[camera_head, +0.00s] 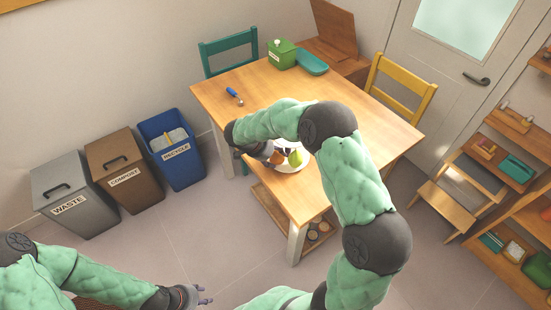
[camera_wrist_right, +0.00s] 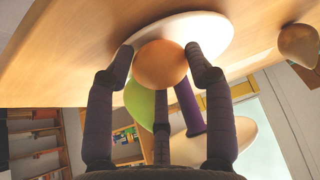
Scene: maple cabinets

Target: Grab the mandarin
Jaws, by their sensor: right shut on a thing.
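The mandarin (camera_wrist_right: 160,65) is a round orange fruit at the white plate (camera_wrist_right: 218,32) in the right wrist view. My right gripper (camera_wrist_right: 165,62) is shut on it, with a finger against each side. In the head view, the mandarin (camera_head: 277,157) shows small and partly hidden beside my right gripper (camera_head: 268,154), over the left side of the plate (camera_head: 290,169). A green fruit (camera_head: 295,157) sits beside it on the plate. My left gripper (camera_head: 200,294) is low at the bottom of the head view, away from the table, empty with its fingers apart.
The wooden table (camera_head: 220,90) also holds a blue-handled tool (camera_head: 234,95), a green box (camera_head: 281,54) and a teal tray (camera_head: 311,62). Teal (camera_head: 229,47) and yellow (camera_head: 402,83) chairs stand around it. Bins (camera_head: 122,173) stand left. My right arm covers the table's middle.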

